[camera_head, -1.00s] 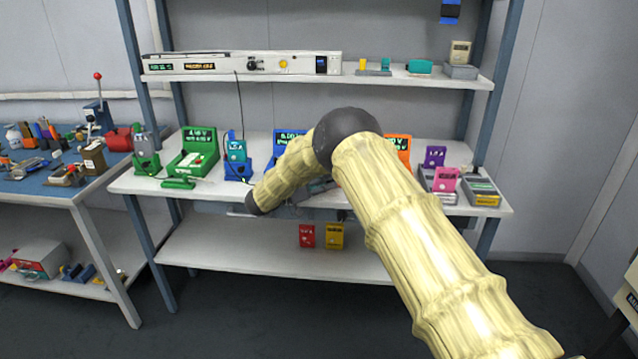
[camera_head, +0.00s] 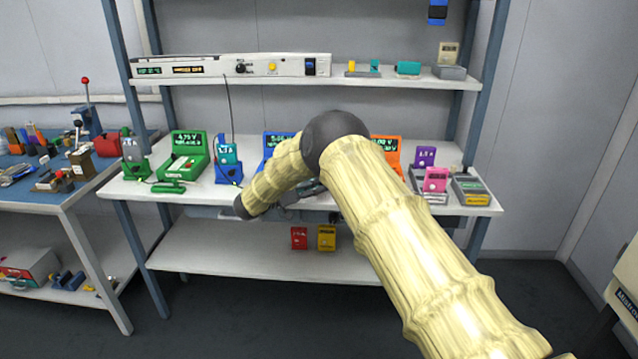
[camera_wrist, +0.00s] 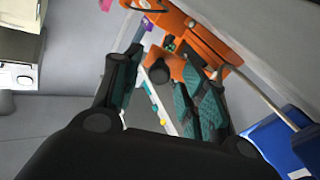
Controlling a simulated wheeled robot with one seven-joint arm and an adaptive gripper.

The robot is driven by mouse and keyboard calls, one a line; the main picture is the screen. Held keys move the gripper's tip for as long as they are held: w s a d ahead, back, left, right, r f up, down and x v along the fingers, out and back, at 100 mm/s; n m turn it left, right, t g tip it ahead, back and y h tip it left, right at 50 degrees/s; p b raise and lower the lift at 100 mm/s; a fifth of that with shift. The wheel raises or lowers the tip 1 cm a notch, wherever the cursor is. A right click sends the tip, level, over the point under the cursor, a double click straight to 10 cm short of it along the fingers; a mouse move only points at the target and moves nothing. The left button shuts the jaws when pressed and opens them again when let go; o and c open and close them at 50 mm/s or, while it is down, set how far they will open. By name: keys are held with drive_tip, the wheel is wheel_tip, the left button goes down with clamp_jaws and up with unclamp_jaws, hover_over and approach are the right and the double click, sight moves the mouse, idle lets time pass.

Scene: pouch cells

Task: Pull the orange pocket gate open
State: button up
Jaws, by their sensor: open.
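The orange device (camera_head: 388,152) stands on the middle shelf, partly hidden behind my arm in the head view. In the wrist view its orange body (camera_wrist: 205,42) shows upper middle, with another orange piece (camera_wrist: 187,75) between my fingers. I cannot tell which orange part is the pocket gate. My gripper (camera_wrist: 163,80) is open, its two dark fingers with teal pads spread to either side of the orange piece. I see no clear contact.
A blue device (camera_wrist: 275,140) is close at the lower right in the wrist view. On the middle shelf (camera_head: 110,188), a green device (camera_head: 185,155) stands left, and purple (camera_head: 426,156) and pink (camera_head: 436,179) units stand right. An upper shelf (camera_head: 430,82) runs above.

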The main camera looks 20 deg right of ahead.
drive_tip(key=v, duration=1.1)
drive_tip(key=shift+c, duration=0.3)
